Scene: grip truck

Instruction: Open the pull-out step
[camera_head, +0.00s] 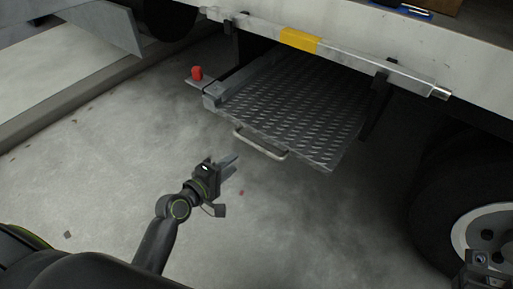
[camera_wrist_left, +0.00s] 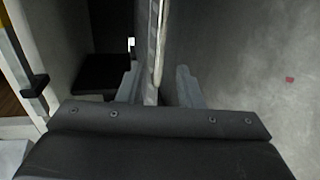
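The pull-out step (camera_head: 300,105) is a grey diamond-plate tread under the truck's side, its front part sticking out from beneath the body. A thin metal loop handle (camera_head: 262,146) runs along its front edge. A red knob (camera_head: 196,72) stands on a bracket at its left corner. My left gripper (camera_head: 231,166) is open just in front of and below the handle. In the left wrist view, the step's edge and handle (camera_wrist_left: 157,45) appear between the two spread fingers (camera_wrist_left: 160,88); contact is not visible. Part of my right wrist (camera_head: 481,262) shows; its fingers are not visible.
A metal rail with a yellow band (camera_head: 300,39) runs along the truck side above the step. A black tyre (camera_head: 455,205) stands at the right. The concrete floor (camera_head: 300,220) in front of the step is mostly clear.

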